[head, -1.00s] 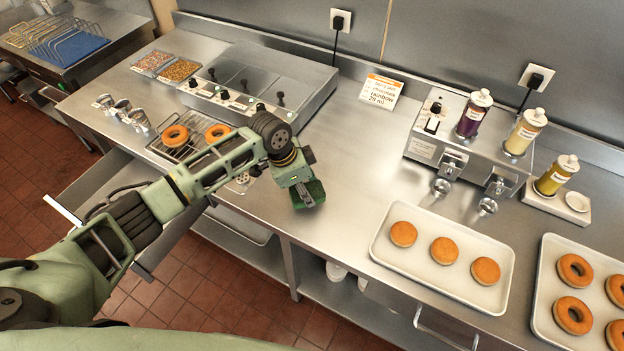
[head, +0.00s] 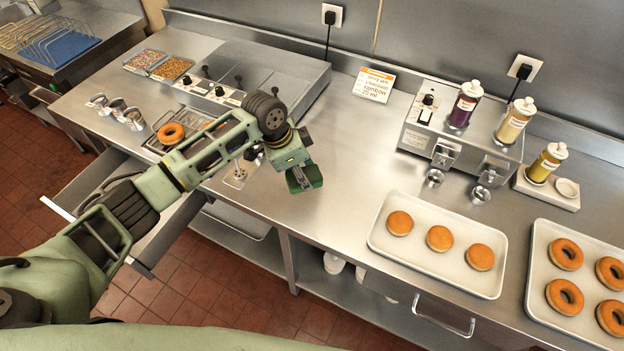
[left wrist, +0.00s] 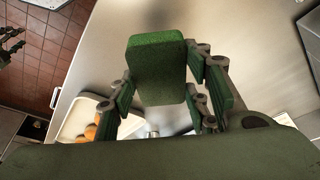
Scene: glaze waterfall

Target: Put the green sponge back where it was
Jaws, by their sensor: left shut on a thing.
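The green sponge (left wrist: 158,62) is a rounded block held between the fingers of my left gripper (left wrist: 165,98) in the left wrist view. In the head view my left gripper (head: 302,178) points down over the steel counter, with the green sponge (head: 312,177) partly hidden at its fingertips. The sponge appears to be above the counter; the exact gap cannot be told.
A tray of filled donuts (head: 380,240) lies to the right, with a tray of ring donuts (head: 533,270) beyond it. A dispenser (head: 420,140) with bottles stands behind. A drawer (head: 160,240) is open at left. The counter (head: 345,150) between is bare.

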